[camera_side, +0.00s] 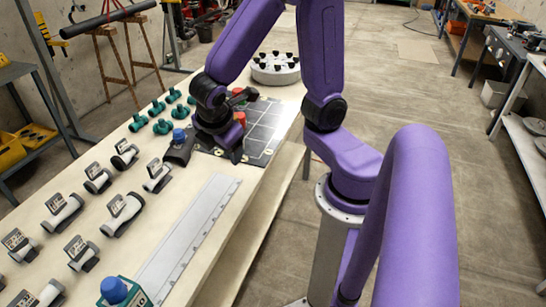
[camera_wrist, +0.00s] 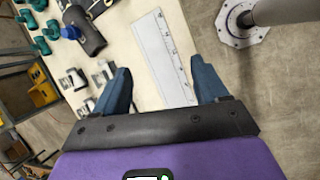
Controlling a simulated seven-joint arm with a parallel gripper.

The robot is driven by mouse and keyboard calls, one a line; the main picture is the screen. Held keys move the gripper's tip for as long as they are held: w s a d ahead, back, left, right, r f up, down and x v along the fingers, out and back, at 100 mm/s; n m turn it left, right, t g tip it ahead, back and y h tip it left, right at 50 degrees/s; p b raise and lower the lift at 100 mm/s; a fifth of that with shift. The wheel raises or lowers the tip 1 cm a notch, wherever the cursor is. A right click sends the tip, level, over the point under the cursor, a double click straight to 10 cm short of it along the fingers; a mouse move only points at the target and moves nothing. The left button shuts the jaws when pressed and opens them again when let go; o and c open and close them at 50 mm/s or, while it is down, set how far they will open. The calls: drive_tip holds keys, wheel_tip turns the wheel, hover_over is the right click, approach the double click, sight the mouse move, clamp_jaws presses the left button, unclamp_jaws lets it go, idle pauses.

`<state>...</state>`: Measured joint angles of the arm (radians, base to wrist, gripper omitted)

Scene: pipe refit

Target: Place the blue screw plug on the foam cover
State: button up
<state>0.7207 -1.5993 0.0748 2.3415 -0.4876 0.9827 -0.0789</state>
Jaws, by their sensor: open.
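The blue screw plug (camera_side: 179,137) sits on a short dark pipe fitting (camera_side: 182,152) on the table, just left of my gripper (camera_side: 229,148) in the side view. The plug also shows at upper left in the wrist view (camera_wrist: 70,32). My gripper is open, with nothing between its fingers (camera_wrist: 163,86), and it points down over the table, apart from the plug. A dark panel with pale grid lines (camera_side: 264,128) lies beside and behind my gripper; it may be the foam cover, but I cannot tell. My gripper hides part of it.
Red caps (camera_side: 239,118) stand near the dark panel. Several green fittings (camera_side: 162,126) and grey-white pipe pieces (camera_side: 122,214) cover the table's left side. A white ruled strip (camera_side: 190,240) lies in front. A round white holder (camera_side: 275,68) with black knobs stands behind. A blue-capped bottle (camera_side: 115,292) is nearest.

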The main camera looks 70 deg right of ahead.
drive_tip(key=s+a+r+m+g+y, duration=0.2)
drive_tip(key=s+y, duration=0.3)
drive_tip(key=s, duration=0.8)
drive_tip(key=shift+a+r, duration=0.3)
drive_tip(key=shift+a, duration=0.15)
